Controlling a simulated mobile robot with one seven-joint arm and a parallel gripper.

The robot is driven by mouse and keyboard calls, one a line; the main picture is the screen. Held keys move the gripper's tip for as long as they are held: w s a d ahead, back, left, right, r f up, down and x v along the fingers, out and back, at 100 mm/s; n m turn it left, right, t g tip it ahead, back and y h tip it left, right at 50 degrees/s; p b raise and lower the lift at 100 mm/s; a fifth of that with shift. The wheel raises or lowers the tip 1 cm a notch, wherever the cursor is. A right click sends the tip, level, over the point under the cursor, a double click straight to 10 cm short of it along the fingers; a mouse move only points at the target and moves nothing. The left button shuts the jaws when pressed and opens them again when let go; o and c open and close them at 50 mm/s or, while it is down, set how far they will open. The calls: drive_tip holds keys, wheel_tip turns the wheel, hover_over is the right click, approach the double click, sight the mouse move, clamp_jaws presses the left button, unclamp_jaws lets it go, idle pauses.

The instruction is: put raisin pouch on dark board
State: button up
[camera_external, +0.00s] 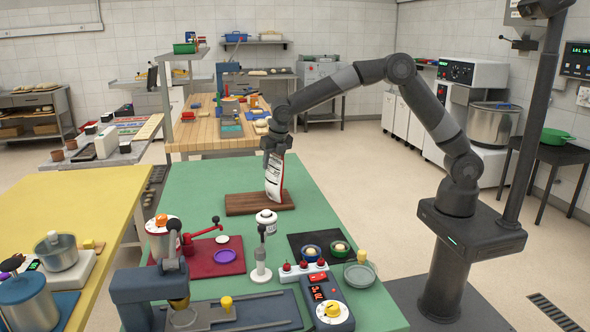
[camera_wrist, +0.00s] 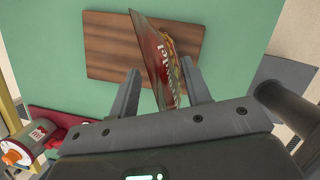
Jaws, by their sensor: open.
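The raisin pouch (camera_external: 275,177) is a white and red packet standing upright, a little tilted, on the dark board (camera_external: 238,207) on the green table. In the wrist view the pouch (camera_wrist: 165,60) is between the fingers, over the brown wooden board (camera_wrist: 112,50). My gripper (camera_external: 273,153) is at the top of the pouch in the external view. In the wrist view my gripper (camera_wrist: 160,85) has its fingers open, one on each side of the pouch, with gaps showing. The pouch's lower edge seems to meet the board.
A red mat (camera_external: 198,264) with a purple dish, a white stand (camera_external: 262,250), a black mat (camera_external: 305,243) with small bowls, and a control box (camera_external: 325,300) are nearer on the green table (camera_external: 205,180). Green surface beyond the board is clear.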

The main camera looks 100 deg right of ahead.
drive_tip(key=shift+r, duration=0.1)
drive_tip(key=v, duration=1.1)
drive_tip(key=shift+r, duration=0.1)
drive_tip(key=shift+s+a+r, duration=0.1)
drive_tip(key=shift+a+r, duration=0.2)
drive_tip(key=shift+r, duration=0.2)
drive_tip(key=s+a+r+m+t, duration=0.1)
drive_tip(key=s+a+r+m, duration=0.4)
drive_tip(key=s, duration=0.4)
drive_tip(key=s+a+r+m+t, duration=0.1)
drive_tip(key=s+a+r+m, duration=0.2)
drive_tip(key=s+a+m, duration=0.35)
drive_tip(key=s+a+f+m+y, duration=0.1)
drive_tip(key=s+a+f+m, duration=0.1)
drive_tip(key=s, duration=0.6)
drive_tip(key=s+a+f+m+t+y, duration=0.1)
drive_tip(key=s+a+f+m, duration=0.1)
drive_tip(key=s+m, duration=0.3)
drive_tip(key=s+a+f+m+t+y, duration=0.1)
drive_tip(key=s+m, duration=0.3)
drive_tip(key=s, duration=0.7)
drive_tip(key=shift+a+f, duration=0.8)
drive_tip(key=shift+a, duration=0.05)
drive_tip(key=shift+s, duration=0.1)
